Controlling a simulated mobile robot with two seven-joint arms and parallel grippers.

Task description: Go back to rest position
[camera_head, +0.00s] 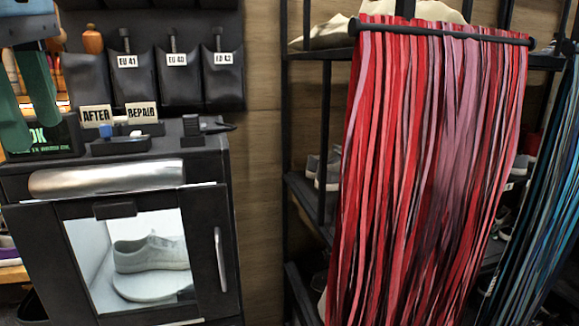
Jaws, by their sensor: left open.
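My left gripper (35,136) is at the far left edge, with green fingers hanging down from a grey-blue body. It is open, and I see nothing held between the fingers. It is in front of the left end of the black cabinet's top, near a small dark display with green text (42,140). The picture edge cuts off part of it. My right gripper is not in view.
A black cabinet (205,165) with a window shows a white sneaker (150,254) on a round white stand (150,286). Labelled black pouches (180,90) hang above. Red strips (430,170) hang before a black shelf rack, with blue strips (545,200) at right.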

